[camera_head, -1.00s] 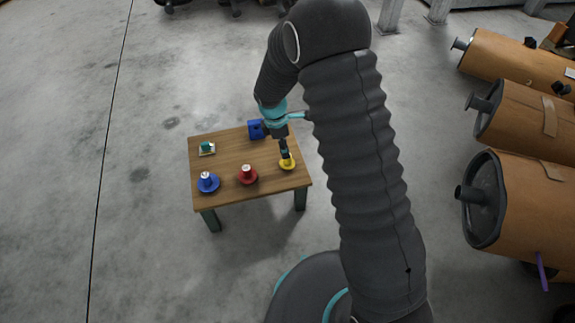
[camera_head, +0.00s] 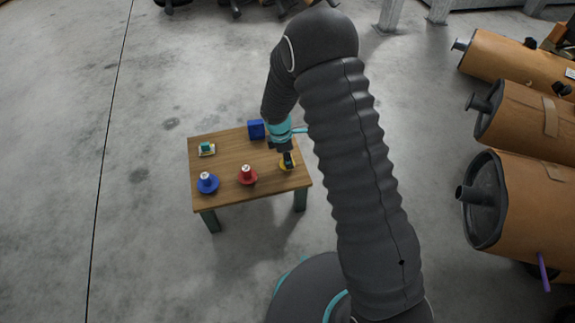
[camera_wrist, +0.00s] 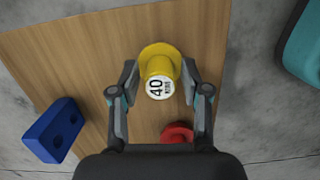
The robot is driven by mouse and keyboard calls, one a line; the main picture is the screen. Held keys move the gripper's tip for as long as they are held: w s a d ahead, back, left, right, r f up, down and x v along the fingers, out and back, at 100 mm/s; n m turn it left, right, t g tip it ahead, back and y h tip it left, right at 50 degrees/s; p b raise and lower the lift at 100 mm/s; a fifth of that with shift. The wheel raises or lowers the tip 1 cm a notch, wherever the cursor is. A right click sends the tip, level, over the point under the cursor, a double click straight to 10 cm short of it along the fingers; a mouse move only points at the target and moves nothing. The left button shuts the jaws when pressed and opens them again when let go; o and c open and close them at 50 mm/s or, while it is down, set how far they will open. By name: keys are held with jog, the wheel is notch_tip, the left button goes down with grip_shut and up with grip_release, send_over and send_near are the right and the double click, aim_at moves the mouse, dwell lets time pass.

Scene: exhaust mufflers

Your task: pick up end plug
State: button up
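A yellow end plug (camera_wrist: 160,64) with a white "40 mm" label on its top stands flange-down on the wooden table. My gripper (camera_wrist: 161,82) is above it with one finger on each side of the plug, apparently with small gaps. In the head view my gripper (camera_head: 286,157) partly hides the yellow plug (camera_head: 281,167). A red plug (camera_head: 246,176) and a blue plug (camera_head: 208,184) stand to its left, both with white tops. The red plug (camera_wrist: 177,133) also shows partly in the wrist view, below the yellow one.
The small wooden table (camera_head: 225,156) also holds a blue block with holes (camera_head: 256,130) at the back and a small green item on a pale base (camera_head: 206,149). Large brown mufflers (camera_head: 530,215) lie at the right. Concrete floor left of the table is clear.

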grip_shut()
jog(key=shift+r, duration=0.1)
